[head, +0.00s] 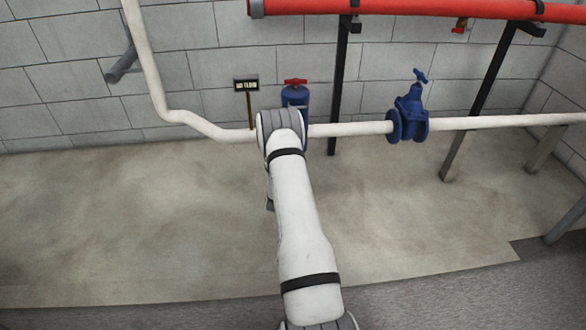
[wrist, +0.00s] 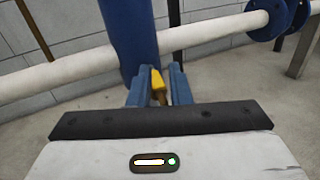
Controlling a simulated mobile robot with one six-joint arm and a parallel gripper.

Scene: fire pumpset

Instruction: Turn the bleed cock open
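In the wrist view a small yellow lever (wrist: 158,84), which looks like the bleed cock's handle, stands slightly tilted in front of a blue cylinder. My gripper (wrist: 160,88) has its two blue fingers on either side of this lever, with a narrow space between them. The lever lies close to the left finger. I cannot tell whether both fingers press on it. The cock's body is hidden behind my gripper. In the head view my arm hides my gripper and the lever.
The blue cylinder (head: 295,97) has a red handle on top. A small sign (head: 246,86) stands left of it. A white pipe (head: 350,129) runs across to a blue valve (head: 409,115). A red pipe (head: 400,7) crosses above. The floor (head: 130,220) in front is clear.

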